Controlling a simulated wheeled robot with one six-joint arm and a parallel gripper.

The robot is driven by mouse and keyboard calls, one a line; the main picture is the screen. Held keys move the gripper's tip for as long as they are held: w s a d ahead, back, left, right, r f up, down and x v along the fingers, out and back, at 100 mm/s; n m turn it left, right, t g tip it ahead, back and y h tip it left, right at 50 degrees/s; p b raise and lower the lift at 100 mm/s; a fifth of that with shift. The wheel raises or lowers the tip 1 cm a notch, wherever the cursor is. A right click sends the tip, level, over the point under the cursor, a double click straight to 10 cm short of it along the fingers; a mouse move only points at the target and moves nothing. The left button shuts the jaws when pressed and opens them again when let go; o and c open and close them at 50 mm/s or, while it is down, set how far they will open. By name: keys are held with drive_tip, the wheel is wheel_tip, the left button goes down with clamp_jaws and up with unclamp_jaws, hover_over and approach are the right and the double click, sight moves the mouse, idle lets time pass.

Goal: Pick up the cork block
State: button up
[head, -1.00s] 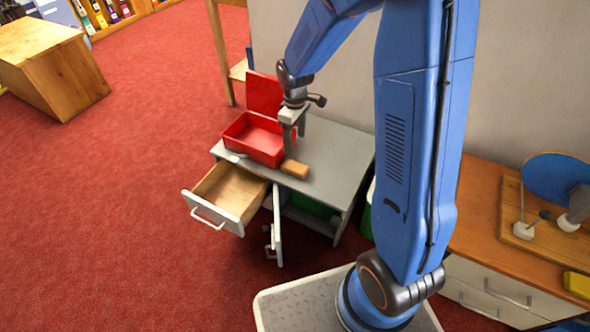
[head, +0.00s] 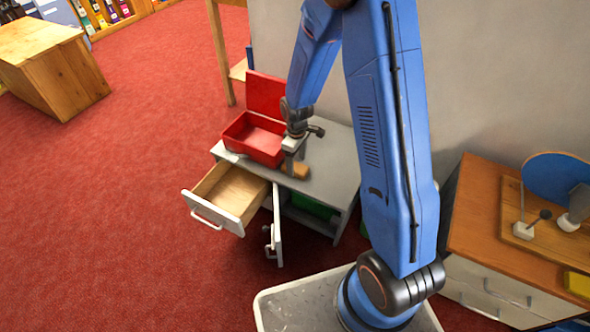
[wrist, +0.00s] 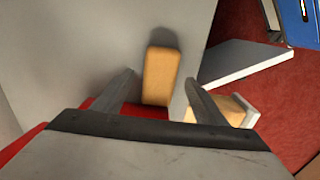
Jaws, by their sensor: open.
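The cork block (head: 298,171) is a small tan block lying on the grey top of a low cabinet, just right of a red box. In the wrist view the cork block (wrist: 161,75) stands out beyond my fingertips, roughly between their lines. My gripper (head: 292,166) is low over the cabinet top at the block and partly hides it in the head view. In the wrist view my gripper (wrist: 160,80) shows two fingers spread apart with nothing held between them. Whether the fingertips reach down beside the block cannot be told.
The open red box (head: 256,137) with its raised lid stands left of the block. The cabinet (head: 335,175) has a drawer (head: 226,195) pulled out and a door (head: 276,225) swung open at its front. A wall is close behind. The cabinet top's right part is clear.

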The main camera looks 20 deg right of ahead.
drive_tip(key=shift+f, duration=1.2)
drive_tip(key=c, duration=1.1)
drive_tip(key=shift+c, duration=0.2)
